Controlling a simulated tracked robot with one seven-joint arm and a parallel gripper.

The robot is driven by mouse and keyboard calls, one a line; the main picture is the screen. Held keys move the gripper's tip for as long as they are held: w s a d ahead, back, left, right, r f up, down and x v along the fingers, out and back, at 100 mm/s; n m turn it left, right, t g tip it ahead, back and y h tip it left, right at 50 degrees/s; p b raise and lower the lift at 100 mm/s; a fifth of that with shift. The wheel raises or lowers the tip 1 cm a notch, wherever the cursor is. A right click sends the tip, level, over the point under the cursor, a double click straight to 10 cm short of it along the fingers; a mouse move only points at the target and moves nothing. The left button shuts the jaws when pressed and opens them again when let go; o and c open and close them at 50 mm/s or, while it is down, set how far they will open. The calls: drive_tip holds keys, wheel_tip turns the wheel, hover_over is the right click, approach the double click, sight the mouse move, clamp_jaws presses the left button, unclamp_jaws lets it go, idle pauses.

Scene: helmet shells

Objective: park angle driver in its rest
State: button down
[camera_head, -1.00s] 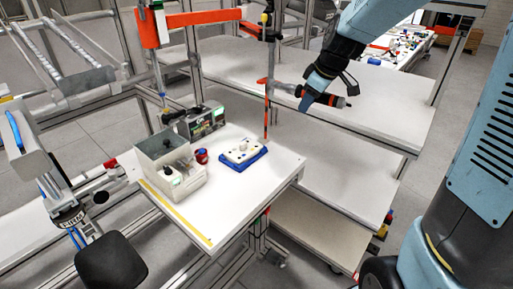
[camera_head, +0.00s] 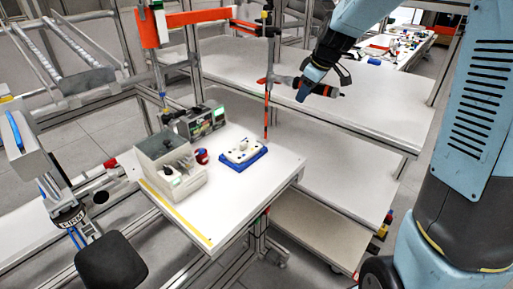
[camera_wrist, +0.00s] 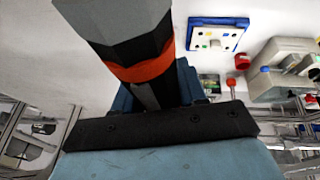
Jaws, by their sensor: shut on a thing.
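The angle driver (camera_head: 325,90) is a dark, roughly cylindrical tool with orange bands. My gripper (camera_head: 304,91) is shut on it and holds it level in the air, over the white benches. A blue tray (camera_head: 228,164) with a white holed block (camera_head: 243,151) sits on the near table. I cannot tell which fixture is the rest.
The near white table (camera_head: 225,205) also carries a grey bin (camera_head: 185,190), a red round item (camera_head: 201,156) and a box with a display (camera_head: 205,122). An upright pole (camera_head: 266,70) stands behind the tray. The table's front right is clear.

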unclamp_jaws()
idle(0.8)
drive_tip(key=shift+v, duration=5.2)
drive_tip(key=shift+s+d+r, duration=0.1)
drive_tip(key=shift+s+r, duration=0.05)
drive_tip(key=shift+r, duration=0.1)
